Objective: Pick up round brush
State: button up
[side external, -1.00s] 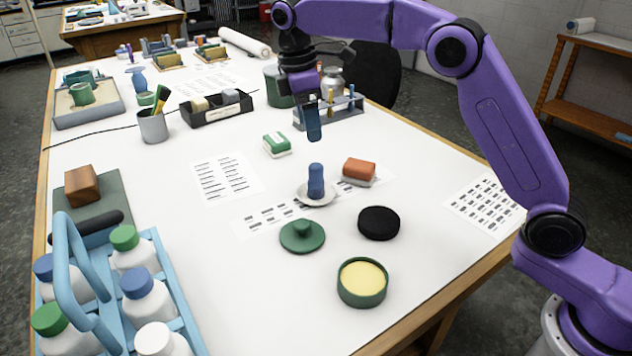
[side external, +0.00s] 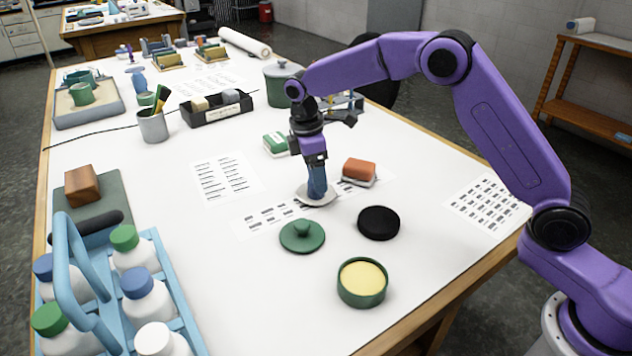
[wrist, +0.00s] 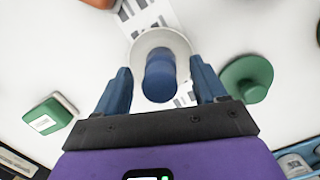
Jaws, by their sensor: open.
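The round brush has a blue upright handle on a pale round base (side external: 313,199) and stands on the white table. In the wrist view its blue handle (wrist: 159,76) rises from the pale disc, between my two blue fingers. My gripper (side external: 317,185) is open and low over the brush, with its fingers down around the handle. In the wrist view my gripper (wrist: 160,82) shows a gap on both sides of the handle. In the side view the fingers hide most of the handle.
Close by are an orange-brown block (side external: 359,171), a green-and-white block (side external: 276,145), a green knobbed lid (side external: 302,236), a black disc (side external: 379,222) and a green tin with yellow contents (side external: 362,282). A blue bottle carrier (side external: 176,291) stands at the front left.

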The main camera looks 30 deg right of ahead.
jog(key=shift+s+d+f, duration=0.1)
jog(key=shift+d+f, duration=0.05)
jog(key=shift+f, duration=0.95)
jog(key=c, duration=1.1)
jog(key=shift+c, duration=0.2)
jog(key=shift+r, duration=0.15)
